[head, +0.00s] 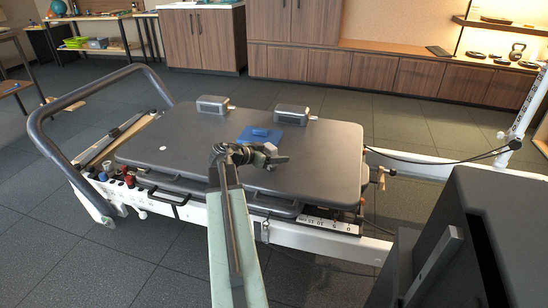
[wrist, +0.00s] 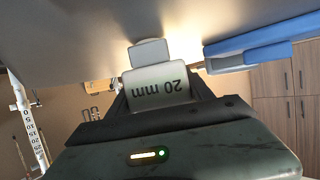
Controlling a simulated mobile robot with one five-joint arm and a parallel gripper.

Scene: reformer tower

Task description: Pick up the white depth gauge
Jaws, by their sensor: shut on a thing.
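The lettering appears upside down there. In the head view my gripper (head: 270,158) is over the grey padded carriage (head: 190,150), and a little of the gauge (head: 270,148) shows as a white patch at the jaws. My gripper is shut on the gauge. I cannot tell whether the gauge touches the carriage.
A blue mat (head: 290,141) with a blue block (head: 260,132) lies just behind my gripper. Two dark shoulder rests (head: 291,114) stand at the carriage's back edge. A curved grey bar (head: 50,150) is at left. A dark box (head: 490,240) stands front right. The carriage's right part is clear.

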